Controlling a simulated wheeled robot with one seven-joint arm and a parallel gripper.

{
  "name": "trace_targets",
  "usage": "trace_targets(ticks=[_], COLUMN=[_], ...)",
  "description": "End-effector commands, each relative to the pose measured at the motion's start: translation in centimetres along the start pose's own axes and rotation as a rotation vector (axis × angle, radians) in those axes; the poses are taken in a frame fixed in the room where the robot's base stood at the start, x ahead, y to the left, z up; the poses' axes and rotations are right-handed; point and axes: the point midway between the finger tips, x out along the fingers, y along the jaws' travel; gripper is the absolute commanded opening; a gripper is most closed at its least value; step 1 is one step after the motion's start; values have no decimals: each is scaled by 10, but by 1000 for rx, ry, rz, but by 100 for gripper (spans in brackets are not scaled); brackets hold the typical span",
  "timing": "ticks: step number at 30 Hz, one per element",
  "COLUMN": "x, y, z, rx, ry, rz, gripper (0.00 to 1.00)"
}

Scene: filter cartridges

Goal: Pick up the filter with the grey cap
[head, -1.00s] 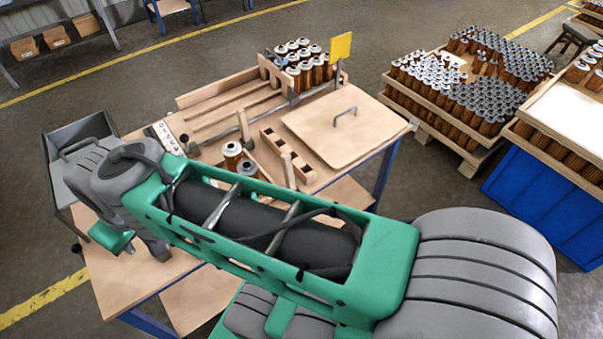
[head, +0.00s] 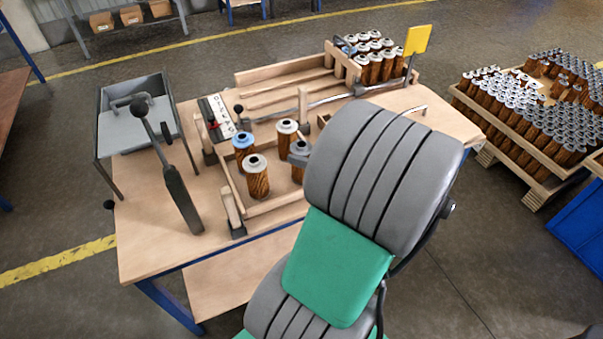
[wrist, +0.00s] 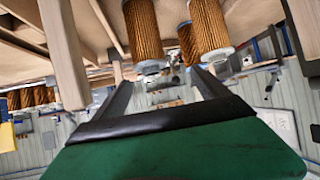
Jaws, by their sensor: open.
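In the head view, the filter with the grey cap (head: 299,152) stands in a wooden-railed area on the table, partly hidden behind my arm. Close by stand a blue-capped filter (head: 243,143) and two pale-capped filters, one in front (head: 257,178) and one behind (head: 286,132). My gripper is hidden behind my arm in the head view. In the wrist view, which looks upside down, my gripper (wrist: 162,82) is open with nothing between its fingers.
A wooden rail (head: 270,208) borders the filters in front. A black lever (head: 180,195) and a grey bin (head: 140,115) stand left. More filters (head: 375,65) stand at the back beside a yellow sign (head: 415,42). A wooden post (wrist: 62,55) is close in the wrist view.

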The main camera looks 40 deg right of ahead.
Motion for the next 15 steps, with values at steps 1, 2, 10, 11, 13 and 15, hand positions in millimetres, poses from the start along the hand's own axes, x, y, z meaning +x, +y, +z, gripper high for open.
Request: trace_targets(ticks=[1, 2, 10, 11, 13, 15], x=[-2, -2, 33, 38, 51, 63], y=[9, 12, 14, 14, 15, 16], z=[5, 5, 0, -1, -2, -1], rx=[7, 6, 5, 4, 4, 4], ry=[23, 33, 40, 39, 38, 37], rz=[19, 25, 23, 23, 22, 24], gripper=[85, 85, 85, 85, 85, 85])
